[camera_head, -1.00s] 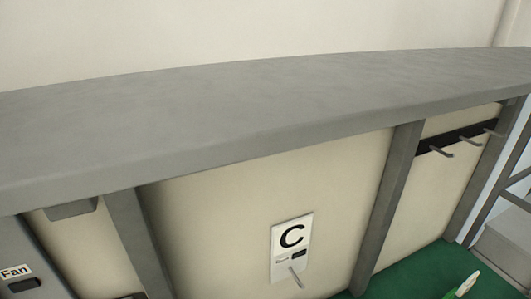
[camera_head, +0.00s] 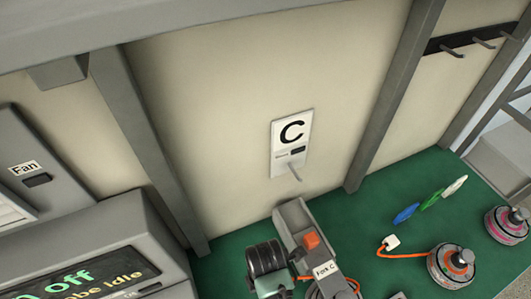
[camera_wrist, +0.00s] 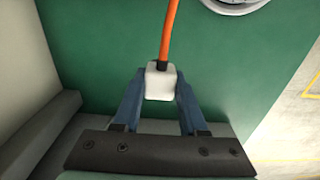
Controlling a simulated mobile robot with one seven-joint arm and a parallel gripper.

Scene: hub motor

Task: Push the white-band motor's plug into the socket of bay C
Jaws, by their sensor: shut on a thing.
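In the wrist view my gripper (camera_wrist: 160,92) is shut on a white plug (camera_wrist: 160,82), its blue fingers on either side. An orange cable (camera_wrist: 170,28) runs up from the plug. A pale round part (camera_wrist: 236,4) is cut off at the top edge; I cannot tell whether it is the white-band motor. In the head view the bay C sign (camera_head: 291,140) is on the wall.
On the green bench (camera_head: 385,205) lie another white plug (camera_head: 392,242) on an orange cable, an orange-marked motor (camera_head: 452,263), a pink-marked motor (camera_head: 507,223) and coloured tags (camera_head: 430,200). A peg (camera_head: 295,172) juts below the C sign. A grey post (camera_head: 385,120) stands right of it.

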